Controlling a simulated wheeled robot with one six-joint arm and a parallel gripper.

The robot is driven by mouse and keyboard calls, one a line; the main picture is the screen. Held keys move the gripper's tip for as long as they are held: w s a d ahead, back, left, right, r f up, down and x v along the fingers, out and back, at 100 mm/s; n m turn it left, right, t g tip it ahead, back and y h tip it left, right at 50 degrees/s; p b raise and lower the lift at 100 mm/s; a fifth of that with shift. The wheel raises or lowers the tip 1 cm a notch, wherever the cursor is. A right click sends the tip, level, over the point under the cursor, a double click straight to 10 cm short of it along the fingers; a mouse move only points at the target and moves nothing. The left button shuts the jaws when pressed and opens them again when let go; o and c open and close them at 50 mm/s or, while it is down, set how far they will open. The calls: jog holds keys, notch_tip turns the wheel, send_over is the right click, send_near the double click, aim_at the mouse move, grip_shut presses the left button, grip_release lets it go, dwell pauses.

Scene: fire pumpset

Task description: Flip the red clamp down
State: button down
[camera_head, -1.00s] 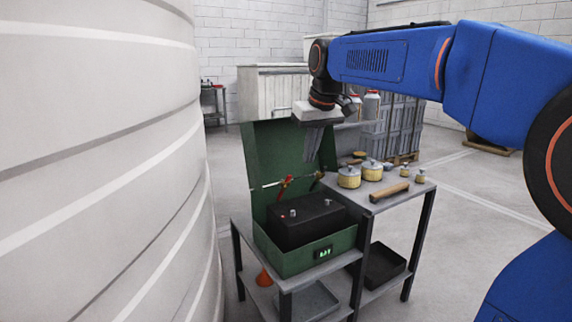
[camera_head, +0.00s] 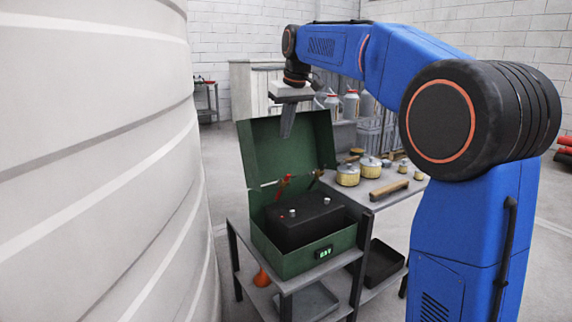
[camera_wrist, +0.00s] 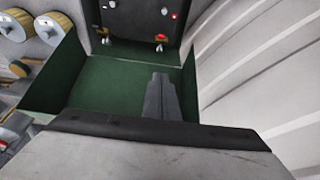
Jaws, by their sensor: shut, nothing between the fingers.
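The red clamp (camera_head: 284,187) stands up at the back left of the black battery (camera_head: 305,220), inside the open green box. It also shows in the wrist view (camera_wrist: 161,39), beside the battery's edge. A second, darker clamp (camera_head: 317,179) stands to its right. My gripper (camera_head: 287,133) is shut and empty. In the head view it appears above the red clamp, in front of the raised green lid (camera_head: 287,150). In the wrist view its fingers (camera_wrist: 161,82) point toward the red clamp, with a visible gap. Nothing hides the red clamp there.
The box (camera_head: 305,262) with a lit green display stands on a grey metal cart. Yellow-sided pots (camera_head: 347,174) and a brown-handled tool (camera_head: 389,190) lie on the cart's right shelf. A large pale tank (camera_head: 95,160) fills the left. The air above the battery is clear.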

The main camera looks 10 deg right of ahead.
jog(key=shift+f, duration=0.1)
send_over(287, 175)
jog(key=w+a, duration=0.1)
jog(key=w, duration=0.3)
notch_tip(287, 175, down, 10)
jog(key=shift+s+d+f, duration=0.2)
jog(key=shift+s+f, duration=0.05)
jog(key=shift+s, duration=0.35)
jog(key=shift+s+d+f, duration=0.2)
jog(key=shift+s+f, duration=0.05)
jog(key=shift+s, duration=0.3)
jog(key=shift+s+d+f, duration=0.1)
jog(key=shift+s+f, duration=0.15)
jog(key=shift+s, duration=0.05)
